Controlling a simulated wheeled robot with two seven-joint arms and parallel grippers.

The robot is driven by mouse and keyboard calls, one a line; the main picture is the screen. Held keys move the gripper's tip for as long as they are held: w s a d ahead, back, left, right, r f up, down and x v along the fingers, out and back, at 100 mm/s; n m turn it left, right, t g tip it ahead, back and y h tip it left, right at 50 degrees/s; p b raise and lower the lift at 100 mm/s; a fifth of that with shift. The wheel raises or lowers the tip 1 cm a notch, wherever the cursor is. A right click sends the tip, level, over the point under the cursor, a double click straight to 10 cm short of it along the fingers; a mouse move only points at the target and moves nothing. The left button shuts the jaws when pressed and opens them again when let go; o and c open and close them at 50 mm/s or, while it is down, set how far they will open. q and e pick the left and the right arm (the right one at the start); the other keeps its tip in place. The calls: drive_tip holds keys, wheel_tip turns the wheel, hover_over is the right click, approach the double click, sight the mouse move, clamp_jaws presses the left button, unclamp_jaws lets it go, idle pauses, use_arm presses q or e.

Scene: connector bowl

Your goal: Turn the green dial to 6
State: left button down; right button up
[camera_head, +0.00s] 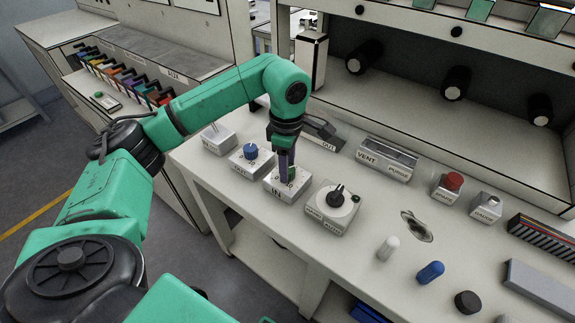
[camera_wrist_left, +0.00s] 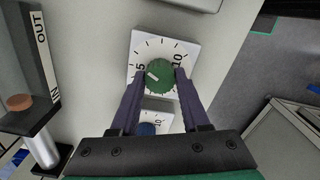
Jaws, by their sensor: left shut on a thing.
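The green dial (camera_wrist_left: 158,75) sits on a white plate marked with ticks, a 5 and a 10, in the left wrist view. A pale pointer line on the dial lies toward the 5 side; its exact reading is too small to tell. My left gripper (camera_wrist_left: 157,80) is shut on the green dial, one dark finger on each side. In the head view my left gripper (camera_head: 287,176) comes down on the dial's box (camera_head: 277,194) and hides most of the dial. My right gripper is in neither view.
A blue dial (camera_head: 251,151) on its own box is left of the green one. A black selector knob (camera_head: 336,195) is close on the right. VENT/PURGE box (camera_head: 388,157) and red button (camera_head: 454,182) stand farther right. Loose white (camera_head: 388,247) and blue (camera_head: 430,271) pegs lie at front.

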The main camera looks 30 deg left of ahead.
use_arm(q)
drive_tip(key=shift+c, duration=1.9)
unclamp_jaws()
drive_tip(key=shift+r, duration=0.1)
wheel_tip(320, 180, up, 8)
drive_tip(key=shift+w+r, duration=0.1)
drive_tip(key=shift+r, duration=0.1)
wheel_tip(320, 180, up, 6)
drive_tip(key=p, duration=0.2)
drive_tip(key=shift+r, duration=0.15)
